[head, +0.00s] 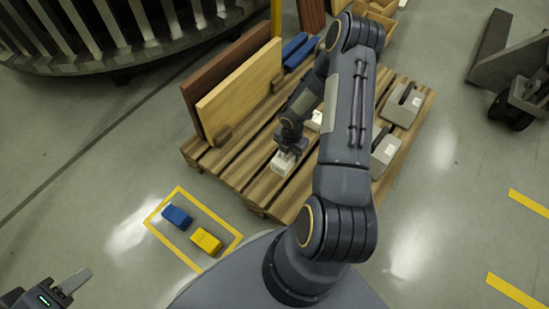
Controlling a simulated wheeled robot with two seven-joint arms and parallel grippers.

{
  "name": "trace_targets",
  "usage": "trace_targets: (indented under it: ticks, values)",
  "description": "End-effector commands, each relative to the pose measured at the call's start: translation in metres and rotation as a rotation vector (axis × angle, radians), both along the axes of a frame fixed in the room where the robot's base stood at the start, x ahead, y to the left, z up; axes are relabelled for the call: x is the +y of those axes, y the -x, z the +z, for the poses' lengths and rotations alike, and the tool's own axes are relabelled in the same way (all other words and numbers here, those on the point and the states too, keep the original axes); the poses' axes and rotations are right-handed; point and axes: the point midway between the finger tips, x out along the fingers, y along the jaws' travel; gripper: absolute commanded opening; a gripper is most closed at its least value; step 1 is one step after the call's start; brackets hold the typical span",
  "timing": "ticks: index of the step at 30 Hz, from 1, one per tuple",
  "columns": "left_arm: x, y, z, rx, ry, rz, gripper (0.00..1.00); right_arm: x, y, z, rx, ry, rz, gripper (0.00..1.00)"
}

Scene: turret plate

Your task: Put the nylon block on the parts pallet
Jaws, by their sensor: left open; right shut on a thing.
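The nylon block (281,164) is small and off-white. It is over the near part of the wooden parts pallet (237,176); I cannot tell whether it touches the slats. My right gripper (287,153) points down from above and is shut on the block, hiding its upper part. My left gripper (68,286) is open and empty at the lower left, over the floor and far from the pallet.
Two upright boards (240,92) stand on the pallet's left side. Blue pieces (300,50) and grey parts (402,105) lie on the pallet. A blue block (176,216) and a yellow block (206,240) are inside a yellow floor outline. A pallet jack (520,95) stands right.

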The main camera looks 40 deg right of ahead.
Motion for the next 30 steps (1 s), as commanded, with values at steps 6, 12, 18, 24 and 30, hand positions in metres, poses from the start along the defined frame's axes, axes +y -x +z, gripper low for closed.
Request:
trace_targets:
  ticks: [6, 12, 18, 24, 30]
  values:
    - [0.0, 0.0, -0.028, 0.0, 0.0, 0.0, 0.41, 0.018, -0.041, -0.038, 0.0, 0.0, 0.0, 0.15]
    - [0.0, 0.0, -0.038, 0.0, 0.0, 0.0, 0.41, 0.026, -0.06, -0.059, 0.0, 0.001, -0.001, 0.15]
    - [0.0, 0.0, -0.043, 0.0, 0.0, 0.0, 0.41, 0.029, -0.067, -0.068, -0.001, 0.0, -0.002, 0.15]
    - [0.0, 0.0, -0.065, 0.0, 0.0, 0.0, 0.41, 0.031, -0.07, -0.099, 0.001, -0.001, -0.003, 0.15]
    - [0.0, 0.0, -0.065, 0.0, 0.0, 0.0, 0.41, 0.03, -0.071, -0.101, -0.001, 0.001, -0.003, 0.15]
